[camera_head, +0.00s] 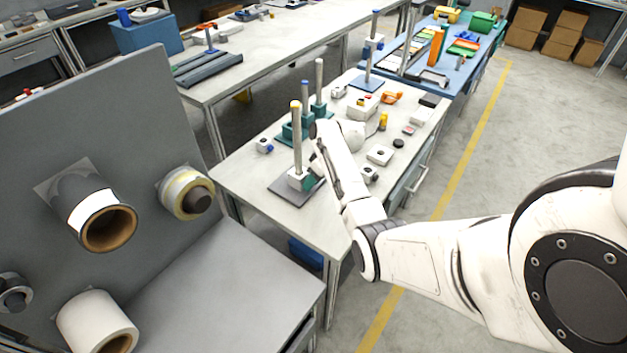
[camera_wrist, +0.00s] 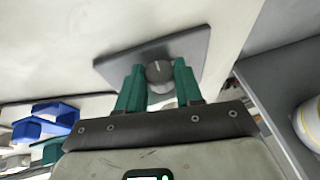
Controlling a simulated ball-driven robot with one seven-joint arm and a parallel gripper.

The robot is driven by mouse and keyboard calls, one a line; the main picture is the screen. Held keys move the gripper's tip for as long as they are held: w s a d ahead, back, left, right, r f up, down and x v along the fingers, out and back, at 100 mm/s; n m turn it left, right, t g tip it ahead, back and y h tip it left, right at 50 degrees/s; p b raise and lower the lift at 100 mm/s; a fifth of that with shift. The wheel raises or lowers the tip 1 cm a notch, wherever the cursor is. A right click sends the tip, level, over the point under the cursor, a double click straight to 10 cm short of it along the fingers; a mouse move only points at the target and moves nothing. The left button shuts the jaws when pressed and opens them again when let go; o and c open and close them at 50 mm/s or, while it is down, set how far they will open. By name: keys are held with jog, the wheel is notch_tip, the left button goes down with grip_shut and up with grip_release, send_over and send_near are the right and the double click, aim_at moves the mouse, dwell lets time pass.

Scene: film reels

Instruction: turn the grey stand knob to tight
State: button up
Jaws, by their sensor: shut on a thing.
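The grey knob (camera_wrist: 159,73) shows in the wrist view as a round grey cap with a short pale mark on its top. It sits over a dark grey base plate (camera_wrist: 193,47). My gripper (camera_wrist: 158,68) has its two green fingers on either side of the knob and is shut on it. No tight or loose lettering can be made out. In the head view my arm reaches over the middle table, and I cannot clearly make out the fingers or the knob there.
Posts on base plates (camera_head: 296,194) and small parts crowd the middle table (camera_head: 245,180). A grey panel (camera_head: 120,110) with reels, including a yellowish one (camera_head: 180,190), stands at left. Blue bins (camera_wrist: 45,122) show at the wrist view's left. Open floor (camera_head: 490,150) lies right.

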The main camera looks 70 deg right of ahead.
jog(key=shift+d+f+t+y+b, duration=0.2)
jog(key=shift+d+t+y+b, duration=0.1)
jog(key=shift+y+b, duration=0.7)
jog(key=shift+a+r+m+y, duration=0.1)
jog(key=shift+r+m+y, duration=0.05)
jog(key=shift+m+y, duration=0.2)
jog(key=o, duration=1)
jog(key=shift+o, duration=0.2)
